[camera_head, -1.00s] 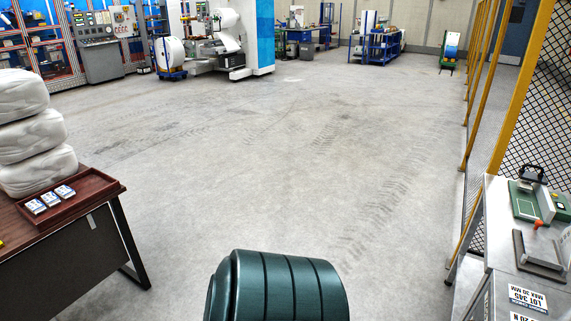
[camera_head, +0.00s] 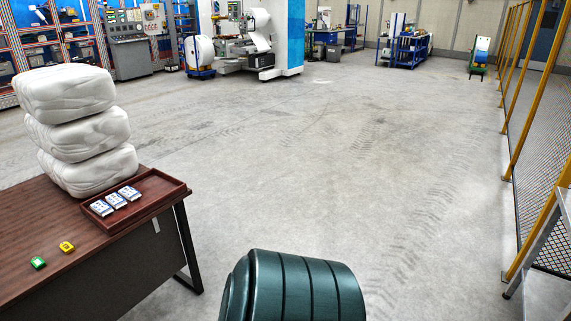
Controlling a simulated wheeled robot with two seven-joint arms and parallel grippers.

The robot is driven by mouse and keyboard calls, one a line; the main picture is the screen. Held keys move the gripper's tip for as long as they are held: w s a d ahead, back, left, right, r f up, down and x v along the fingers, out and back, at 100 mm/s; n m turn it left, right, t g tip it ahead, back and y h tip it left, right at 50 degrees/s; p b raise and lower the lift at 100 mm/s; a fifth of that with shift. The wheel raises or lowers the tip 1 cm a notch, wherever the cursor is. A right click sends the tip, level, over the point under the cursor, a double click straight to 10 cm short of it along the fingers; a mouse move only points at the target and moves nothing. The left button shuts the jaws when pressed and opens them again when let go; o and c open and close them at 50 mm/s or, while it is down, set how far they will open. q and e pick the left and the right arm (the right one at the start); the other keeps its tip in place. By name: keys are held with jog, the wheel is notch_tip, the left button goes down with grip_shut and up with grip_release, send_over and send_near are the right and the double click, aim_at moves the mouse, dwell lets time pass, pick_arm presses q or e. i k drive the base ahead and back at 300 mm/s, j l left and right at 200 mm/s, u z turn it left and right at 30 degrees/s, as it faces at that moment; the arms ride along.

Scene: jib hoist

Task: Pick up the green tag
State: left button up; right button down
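The green tag (camera_head: 38,263) is a small green block with a pale label on top. It lies flat on the brown wooden table (camera_head: 60,222) at the lower left, near the table's front edge. A similar yellow tag (camera_head: 67,247) lies just to its right and slightly farther back. Neither of my grippers shows in the head view.
A dark red tray (camera_head: 168,189) with several small white-and-blue boxes (camera_head: 115,202) sits at the table's right end. Stacked white bundles (camera_head: 88,133) stand behind it. Open concrete floor (camera_head: 330,180) fills the middle. A yellow-framed mesh fence (camera_head: 545,150) runs along the right.

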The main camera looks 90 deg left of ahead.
aim_at(37, 263)
jog(key=k+j, duration=0.2)
jog(key=k, duration=0.3)
jog(key=u, duration=4.25)
